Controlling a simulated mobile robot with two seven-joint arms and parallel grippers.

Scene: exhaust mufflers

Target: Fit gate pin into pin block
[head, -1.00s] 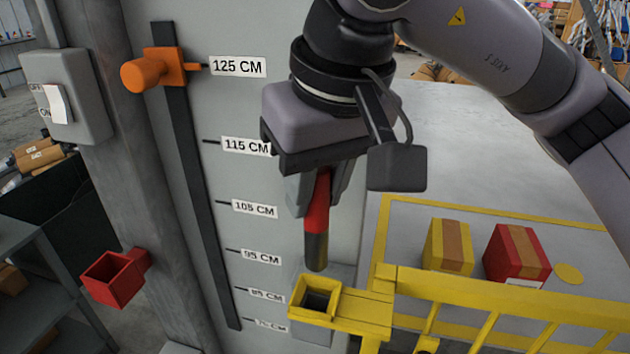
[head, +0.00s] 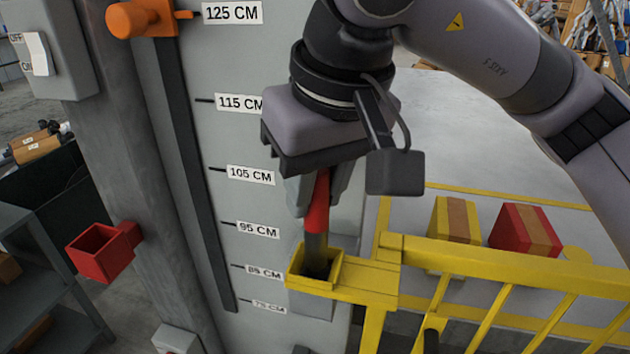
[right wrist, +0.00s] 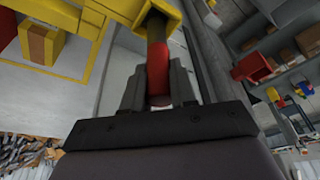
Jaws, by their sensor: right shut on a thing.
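My right gripper (head: 318,200) is shut on the red upper part of the gate pin (head: 317,208). The pin is upright, and its dark grey lower end reaches into the opening of the yellow pin block (head: 325,290) on the gate's end. The pin's tip is hidden inside the block. In the right wrist view the red grip of the pin (right wrist: 159,72) lies between the fingers (right wrist: 158,88), and its dark end meets the yellow block (right wrist: 158,10). My left gripper is not in view.
The yellow gate (head: 480,268) runs to the right from the block. A red square socket (head: 101,252) is on the post at left. An orange slider knob (head: 128,18) sits by the height scale. A yellow box (head: 439,222) and a red box (head: 524,230) stand behind the gate.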

